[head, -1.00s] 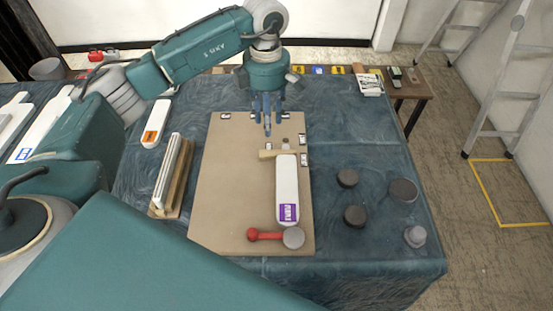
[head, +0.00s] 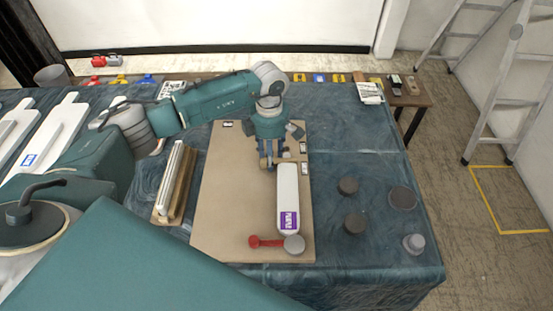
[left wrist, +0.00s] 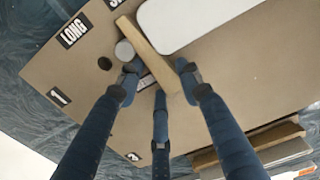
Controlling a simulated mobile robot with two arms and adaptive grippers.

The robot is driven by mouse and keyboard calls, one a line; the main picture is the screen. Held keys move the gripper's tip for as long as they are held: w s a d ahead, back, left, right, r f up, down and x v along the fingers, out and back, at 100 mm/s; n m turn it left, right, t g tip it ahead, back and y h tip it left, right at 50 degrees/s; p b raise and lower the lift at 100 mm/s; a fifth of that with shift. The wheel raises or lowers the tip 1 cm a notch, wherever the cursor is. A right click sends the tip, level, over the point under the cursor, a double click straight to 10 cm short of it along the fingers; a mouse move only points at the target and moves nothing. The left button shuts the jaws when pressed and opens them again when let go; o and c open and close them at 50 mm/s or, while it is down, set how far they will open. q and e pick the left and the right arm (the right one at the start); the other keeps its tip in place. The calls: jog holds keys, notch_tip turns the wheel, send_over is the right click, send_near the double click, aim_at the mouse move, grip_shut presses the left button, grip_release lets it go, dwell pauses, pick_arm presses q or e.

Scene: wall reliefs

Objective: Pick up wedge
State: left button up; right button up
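The wedge, a narrow pale wooden piece (left wrist: 143,44), lies on the tan board (head: 235,190), its near end between my left gripper's fingers in the left wrist view. In the head view it is hidden behind the gripper. My left gripper (head: 268,164) points down over the board at the top end of the white block. Its three blue fingers (left wrist: 160,80) are spread apart in the left wrist view, with no visible grip on the wedge. Whether the fingertips touch it I cannot tell. My right gripper is not in view.
A white block with a purple label (head: 288,192) lies beside the wedge. A small grey peg (left wrist: 124,50) stands close on its other side. A red-handled piece with a grey disc (head: 294,244) lies at the board's front. Several dark round pieces (head: 355,222) lie to the right.

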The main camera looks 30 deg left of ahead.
pick_arm(q)
jog(key=shift+f, duration=0.3)
jog(key=c, duration=0.6)
jog(key=shift+c, duration=0.2)
jog(key=shift+r, duration=0.15)
notch_tip(320, 180, up, 20)
jog(key=b, duration=0.4)
jog(key=shift+o, duration=0.8)
grip_shut()
